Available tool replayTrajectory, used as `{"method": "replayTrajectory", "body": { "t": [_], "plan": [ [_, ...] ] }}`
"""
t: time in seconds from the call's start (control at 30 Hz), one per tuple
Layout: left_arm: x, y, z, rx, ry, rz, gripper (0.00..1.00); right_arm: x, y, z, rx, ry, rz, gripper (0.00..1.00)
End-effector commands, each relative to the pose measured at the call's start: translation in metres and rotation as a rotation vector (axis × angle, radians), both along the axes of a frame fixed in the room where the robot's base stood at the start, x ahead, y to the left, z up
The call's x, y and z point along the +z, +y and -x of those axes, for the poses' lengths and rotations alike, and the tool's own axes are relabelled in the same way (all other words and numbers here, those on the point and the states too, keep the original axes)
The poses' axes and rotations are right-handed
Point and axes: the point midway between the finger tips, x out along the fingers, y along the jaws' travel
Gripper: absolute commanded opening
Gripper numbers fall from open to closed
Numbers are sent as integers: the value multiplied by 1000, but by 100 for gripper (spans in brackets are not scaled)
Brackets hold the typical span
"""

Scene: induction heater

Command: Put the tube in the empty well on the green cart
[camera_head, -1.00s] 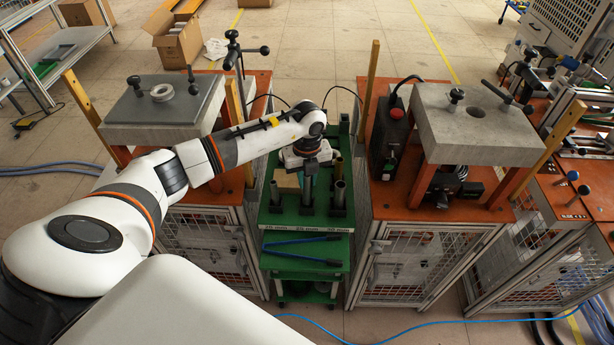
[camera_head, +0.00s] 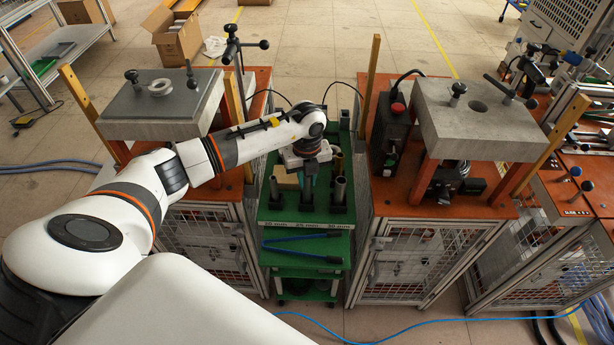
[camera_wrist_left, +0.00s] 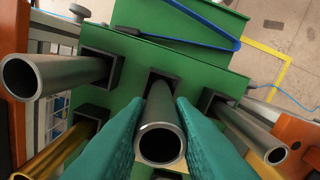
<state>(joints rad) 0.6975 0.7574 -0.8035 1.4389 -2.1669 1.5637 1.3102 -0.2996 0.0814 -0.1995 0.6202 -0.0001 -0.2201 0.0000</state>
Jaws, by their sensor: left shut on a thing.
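My left gripper (camera_head: 308,181) is over the green cart (camera_head: 285,218) with its teal fingers pointing down. In the left wrist view the fingers (camera_wrist_left: 158,130) are shut on a grey metal tube (camera_wrist_left: 160,140), one on each side. The tube's far end is at the middle black square well (camera_wrist_left: 160,76) of the front row. I cannot tell how deep it sits there. Other grey tubes stand in the wells to the left (camera_wrist_left: 60,75) and right (camera_wrist_left: 250,130). My right gripper is not in view.
A brass tube (camera_wrist_left: 45,150) stands behind the left grey one. Blue-handled tongs (camera_head: 300,240) lie at the cart's front. Orange-topped benches flank the cart, with a grey slab (camera_head: 160,105) on the left and another slab (camera_head: 470,120) on the right.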

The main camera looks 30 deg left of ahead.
Motion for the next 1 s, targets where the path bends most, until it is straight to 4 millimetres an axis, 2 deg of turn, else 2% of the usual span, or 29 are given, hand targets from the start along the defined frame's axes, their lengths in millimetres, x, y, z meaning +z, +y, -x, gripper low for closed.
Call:
{"method": "replayTrajectory", "body": {
  "t": [0.6,0.83,0.87,1.0],
  "plan": [
    [-20,0,0,0,-1,1,0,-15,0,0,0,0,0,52],
    [-19,0,0,0,-1,1,0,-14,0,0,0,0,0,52],
    [-19,0,0,0,-1,1,27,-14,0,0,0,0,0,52],
    [-19,0,0,0,-1,1,47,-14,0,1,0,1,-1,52]
  ]
}}
